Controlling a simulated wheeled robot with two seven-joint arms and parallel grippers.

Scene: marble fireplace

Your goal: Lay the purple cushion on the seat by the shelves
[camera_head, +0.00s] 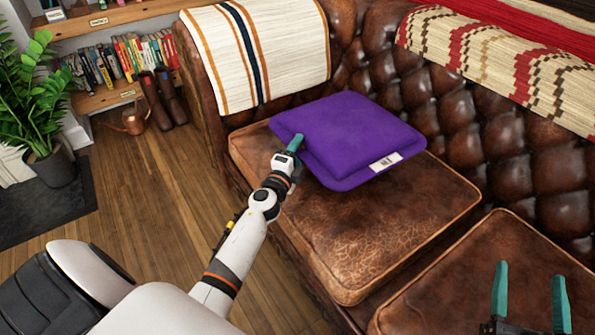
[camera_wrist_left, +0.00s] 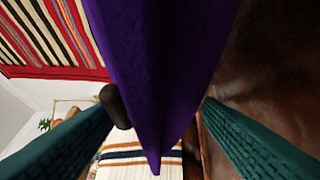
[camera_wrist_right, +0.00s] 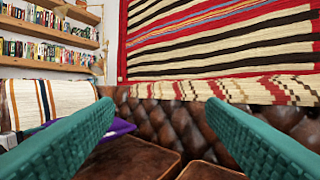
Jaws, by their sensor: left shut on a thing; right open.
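The purple cushion (camera_head: 350,130) is over the left seat (camera_head: 350,235) of the brown leather sofa, the one nearest the shelves. It lies nearly flat, towards the back of the seat, with a white label at its front right corner. I cannot tell whether it rests fully on the seat. My left gripper (camera_head: 295,145) is shut on its left edge; the cushion (camera_wrist_left: 155,80) fills the space between the fingers in the left wrist view. My right gripper (camera_head: 530,280) is open and empty above the right seat (camera_head: 490,255). The cushion's edge (camera_wrist_right: 118,128) shows in the right wrist view.
A striped throw (camera_head: 262,50) covers the sofa's left arm, and a patterned one (camera_head: 500,65) covers the backrest. Shelves with books (camera_head: 125,58), a copper watering can (camera_head: 133,118) and a potted plant (camera_head: 45,145) stand at the left. The wooden floor before the sofa is clear.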

